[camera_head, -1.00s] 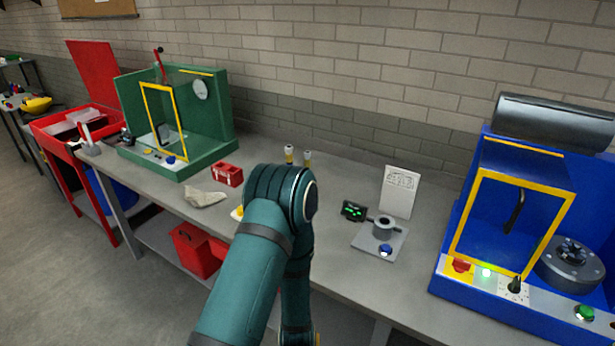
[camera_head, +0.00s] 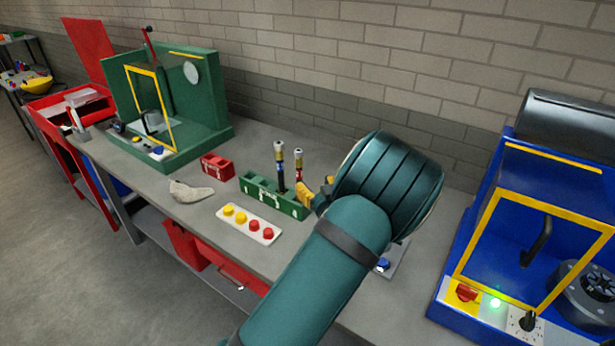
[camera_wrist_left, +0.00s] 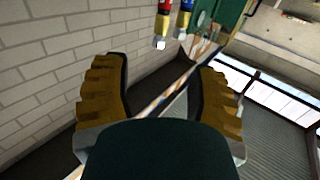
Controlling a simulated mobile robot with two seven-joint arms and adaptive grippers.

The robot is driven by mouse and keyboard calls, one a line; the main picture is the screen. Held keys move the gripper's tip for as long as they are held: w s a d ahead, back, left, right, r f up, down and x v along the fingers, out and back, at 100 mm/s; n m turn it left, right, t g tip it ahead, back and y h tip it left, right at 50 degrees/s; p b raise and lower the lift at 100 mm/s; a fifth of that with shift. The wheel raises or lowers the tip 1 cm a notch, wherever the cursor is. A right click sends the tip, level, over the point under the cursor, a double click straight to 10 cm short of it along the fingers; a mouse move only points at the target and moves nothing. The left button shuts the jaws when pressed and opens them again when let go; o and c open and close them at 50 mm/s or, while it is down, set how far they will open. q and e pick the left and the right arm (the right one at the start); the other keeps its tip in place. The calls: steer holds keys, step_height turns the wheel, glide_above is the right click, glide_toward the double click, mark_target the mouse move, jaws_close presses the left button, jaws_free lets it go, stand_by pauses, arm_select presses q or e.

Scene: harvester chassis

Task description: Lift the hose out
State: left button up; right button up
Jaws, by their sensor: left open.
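Two upright hoses stand in a green holder (camera_head: 262,194) on the bench in the head view. One is a blue-black hose (camera_head: 281,168) with a pale metal tip, and the other is a red hose (camera_head: 297,168). Their lower ends are hidden in the holder. My left gripper (camera_head: 314,192), with yellow fingers, is just right of the hoses and apart from them. In the left wrist view its fingers (camera_wrist_left: 160,92) are spread and nothing is between them. The red hose (camera_wrist_left: 163,22) and blue hose (camera_wrist_left: 185,18) show at the top there.
A white panel with yellow and red buttons (camera_head: 248,225) lies in front of the holder. A small red box (camera_head: 217,166) and a pale cloth (camera_head: 190,191) lie left. Green (camera_head: 215,110) and blue (camera_head: 480,175) machines flank the bench.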

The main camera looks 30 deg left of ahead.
mark_target(300, 161)
arm_select(q)
steer(key=x, duration=0.8)
steer(key=shift+w+a+p, duration=0.1)
steer(key=shift+a+p, duration=0.05)
steer(key=shift+p, duration=0.15)
steer(key=shift+w+a, duration=0.25)
steer(key=shift+a, duration=0.2)
steer(key=p+x, duration=0.1)
steer(key=x, duration=0.3)
steer(key=shift+w+a+f, duration=0.1)
steer(key=shift+w+f, duration=0.05)
jaws_close()
